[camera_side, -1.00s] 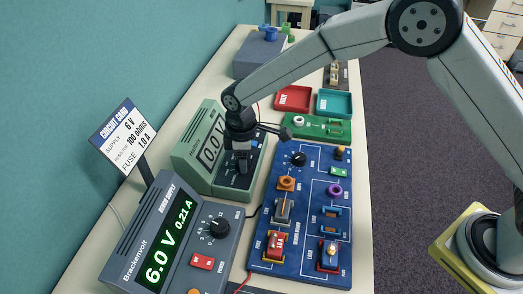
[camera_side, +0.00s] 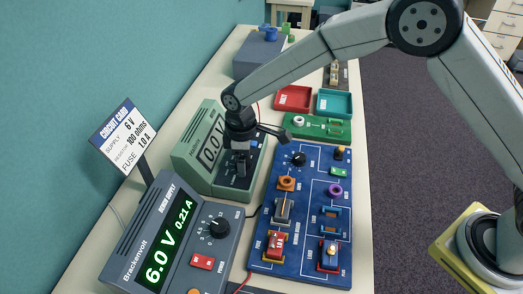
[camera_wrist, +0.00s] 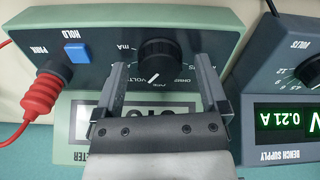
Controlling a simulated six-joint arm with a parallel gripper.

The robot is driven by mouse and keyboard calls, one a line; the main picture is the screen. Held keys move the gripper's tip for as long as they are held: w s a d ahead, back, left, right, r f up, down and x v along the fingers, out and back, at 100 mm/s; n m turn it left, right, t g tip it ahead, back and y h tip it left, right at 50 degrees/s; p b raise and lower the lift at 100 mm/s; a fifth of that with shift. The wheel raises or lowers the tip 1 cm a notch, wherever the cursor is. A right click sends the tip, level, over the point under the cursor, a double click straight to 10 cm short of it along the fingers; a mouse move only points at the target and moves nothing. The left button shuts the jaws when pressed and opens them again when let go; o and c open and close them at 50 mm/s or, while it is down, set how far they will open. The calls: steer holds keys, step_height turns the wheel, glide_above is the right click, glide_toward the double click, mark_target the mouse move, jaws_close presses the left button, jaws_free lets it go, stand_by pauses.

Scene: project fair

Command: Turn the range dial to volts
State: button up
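The range dial (camera_wrist: 158,60) is a round black knob with a white pointer mark, on the face of the green meter (camera_side: 186,160). Labels mA, VOLTS and OHMS, upside down in the wrist view, ring the dial; the pointer is near the VOLTS lettering, its exact setting unclear. My gripper (camera_wrist: 160,64) is open, with one finger on each side of the dial and a visible gap to it on both sides. In the side view my gripper (camera_side: 240,170) points down at the meter's face and hides the dial. The meter's display seems to read 0.0 V.
A red probe plug (camera_wrist: 40,98) and a blue HOLD button (camera_wrist: 76,53) sit beside the dial. The bench supply (camera_side: 185,240), showing 6.0 V and 0.21 A, stands close by. The blue circuit board (camera_side: 305,215) lies to the right, with red (camera_side: 293,97) and teal (camera_side: 335,103) trays behind.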

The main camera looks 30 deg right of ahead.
mark_target(247, 159)
steer(key=shift+r, duration=0.1)
steer(key=shift+r, duration=3.8)
steer(key=shift+s+d+r, duration=0.1)
steer(key=shift+d, duration=0.4)
steer(key=s+d+m+t, duration=0.2)
steer(key=s+d+m, duration=0.8)
steer(key=s+d, duration=0.9)
steer(key=shift+s+d+f+m+t, duration=0.15)
steer(key=shift+d+f+m+t, duration=0.25)
steer(key=shift+d, duration=0.85)
